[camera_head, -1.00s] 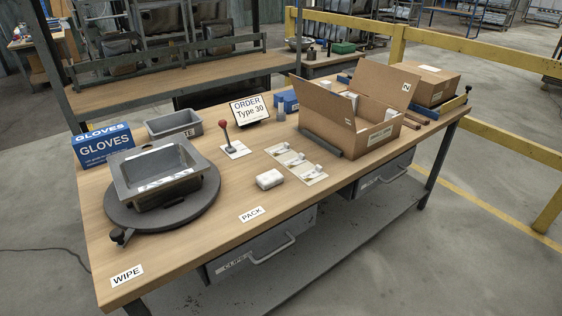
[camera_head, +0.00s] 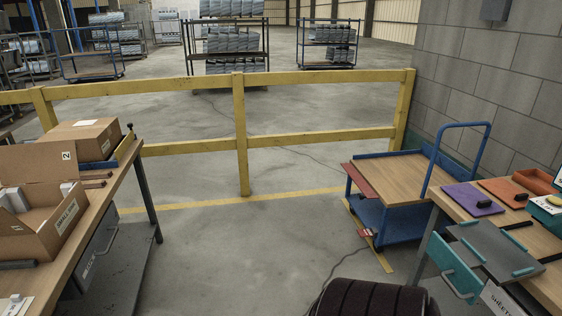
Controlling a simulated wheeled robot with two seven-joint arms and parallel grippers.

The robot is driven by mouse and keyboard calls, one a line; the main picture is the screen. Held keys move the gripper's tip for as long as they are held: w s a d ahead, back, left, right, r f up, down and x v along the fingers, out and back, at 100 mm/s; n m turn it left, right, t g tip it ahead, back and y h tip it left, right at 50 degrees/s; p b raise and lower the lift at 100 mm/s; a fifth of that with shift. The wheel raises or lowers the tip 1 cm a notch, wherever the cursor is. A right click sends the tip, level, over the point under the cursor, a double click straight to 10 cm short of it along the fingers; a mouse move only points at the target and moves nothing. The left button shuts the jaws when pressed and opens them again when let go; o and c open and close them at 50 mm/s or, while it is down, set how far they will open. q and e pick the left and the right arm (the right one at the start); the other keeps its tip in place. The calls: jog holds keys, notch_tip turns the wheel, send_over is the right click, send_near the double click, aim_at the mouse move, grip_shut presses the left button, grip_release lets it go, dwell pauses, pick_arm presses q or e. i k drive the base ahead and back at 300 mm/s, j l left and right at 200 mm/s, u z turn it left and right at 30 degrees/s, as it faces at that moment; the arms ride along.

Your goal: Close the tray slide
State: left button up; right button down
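No part is plainly marked as the tray slide. On the right workbench (camera_head: 541,287), a grey flat panel (camera_head: 492,246) with teal bars lies at the near left corner. Below it a teal drawer front (camera_head: 452,266) with a pale handle stands out from the bench's left side. I cannot tell whether the panel slides or which of these is the tray slide. Neither of my grippers is in view.
A blue trolley (camera_head: 398,173) with a wooden deck stands beside the right bench. A yellow rail (camera_head: 241,130) crosses behind. The packing bench (camera_head: 112,178) is at left. A dark ribbed object (camera_head: 372,298) is at bottom.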

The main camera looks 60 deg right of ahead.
aim_at(478, 244)
jog(key=z, duration=3.3)
